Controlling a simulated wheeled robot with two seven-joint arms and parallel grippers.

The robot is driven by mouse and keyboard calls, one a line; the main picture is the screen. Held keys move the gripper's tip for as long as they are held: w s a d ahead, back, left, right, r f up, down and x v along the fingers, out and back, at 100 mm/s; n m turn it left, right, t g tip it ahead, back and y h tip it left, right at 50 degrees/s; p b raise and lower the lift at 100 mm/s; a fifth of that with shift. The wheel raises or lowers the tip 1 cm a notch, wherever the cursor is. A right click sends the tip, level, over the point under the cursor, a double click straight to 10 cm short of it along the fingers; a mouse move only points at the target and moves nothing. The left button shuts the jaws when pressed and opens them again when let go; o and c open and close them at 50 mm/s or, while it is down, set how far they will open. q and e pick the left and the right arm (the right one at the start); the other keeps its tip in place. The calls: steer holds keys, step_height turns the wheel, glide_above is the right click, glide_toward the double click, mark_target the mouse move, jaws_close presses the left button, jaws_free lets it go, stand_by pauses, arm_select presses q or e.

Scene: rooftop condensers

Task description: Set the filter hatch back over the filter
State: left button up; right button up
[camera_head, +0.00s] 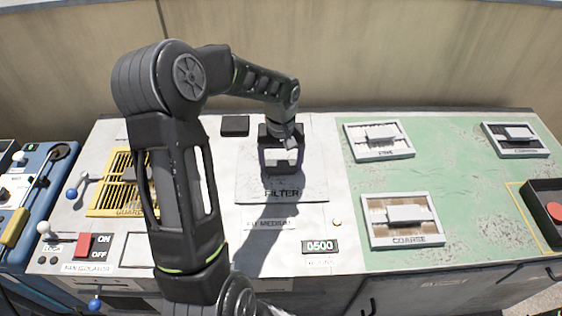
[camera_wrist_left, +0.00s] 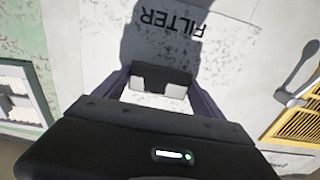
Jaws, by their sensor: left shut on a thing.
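The filter hatch (camera_head: 310,185) is a pale, worn square plate marked FILTER, in the middle of the light grey panel. It shows in the left wrist view too (camera_wrist_left: 205,50). My left gripper (camera_head: 281,160) is above its far half, pointing down, shut on the hatch's dark handle (camera_wrist_left: 160,80). In the left wrist view the two fingers flank that handle. The hatch looks flat and about level with the panel, but I cannot tell whether a small gap is under it. The filter itself and any opening are hidden. My right gripper is not in view.
A green mat on the right holds framed filters, among them FINE (camera_head: 380,155) and COARSE (camera_head: 376,232). A yellow guard grille (camera_head: 110,180), a red isolator switch (camera_head: 84,245) and a 0500 display (camera_head: 320,246) are nearby. A red button (camera_head: 555,211) is at far right.

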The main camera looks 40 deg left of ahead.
arm_select(q)
steer(key=shift+f, duration=0.15)
steer(key=o, duration=1.8)
step_height(320, 180, up, 8)
steer(key=shift+f, duration=0.1)
